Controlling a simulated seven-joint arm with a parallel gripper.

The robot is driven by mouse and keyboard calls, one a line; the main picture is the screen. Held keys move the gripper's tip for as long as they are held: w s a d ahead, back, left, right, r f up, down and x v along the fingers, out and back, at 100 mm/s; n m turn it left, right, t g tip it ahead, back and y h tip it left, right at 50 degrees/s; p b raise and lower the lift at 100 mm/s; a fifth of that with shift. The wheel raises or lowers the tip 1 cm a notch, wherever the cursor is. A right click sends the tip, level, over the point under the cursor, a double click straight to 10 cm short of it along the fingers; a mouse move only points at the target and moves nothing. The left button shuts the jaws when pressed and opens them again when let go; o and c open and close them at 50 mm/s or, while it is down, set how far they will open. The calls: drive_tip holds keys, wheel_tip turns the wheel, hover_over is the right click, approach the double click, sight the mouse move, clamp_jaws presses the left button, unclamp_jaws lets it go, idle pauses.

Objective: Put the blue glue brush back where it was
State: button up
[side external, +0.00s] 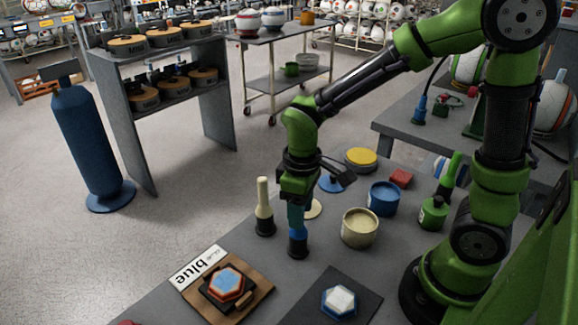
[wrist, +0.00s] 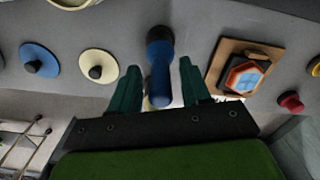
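The blue glue brush (side external: 298,240) stands upright on the table with its dark end down, in front of the cream glue pot (side external: 360,230). Its blue handle also shows in the wrist view (wrist: 160,85), pointing up between my fingers. My gripper (side external: 297,213) is above the brush, pointing down. In the wrist view my gripper (wrist: 160,90) has its two green fingers apart, one on each side of the handle, with gaps showing. The blue glue pot (side external: 383,200) stands farther back on the table.
A cream brush (side external: 264,208) stands close left of the blue one. A blue lid (wrist: 39,60) and a cream lid (wrist: 97,66) lie nearby. A dark mat (side external: 305,310) holds a white-blue panel.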

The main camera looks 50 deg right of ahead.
wheel_tip(320, 180, up, 12)
drive_tip(key=shift+f, duration=0.1)
drive_tip(key=s+d+r+m+t+y, duration=0.2)
drive_tip(key=s+d+m+t, duration=0.2)
drive_tip(key=s+m+t, duration=0.2)
drive_tip(key=shift+s+m+t, duration=0.3)
drive_tip(key=shift+m+t, duration=0.4)
drive_tip(key=shift+m, duration=0.2)
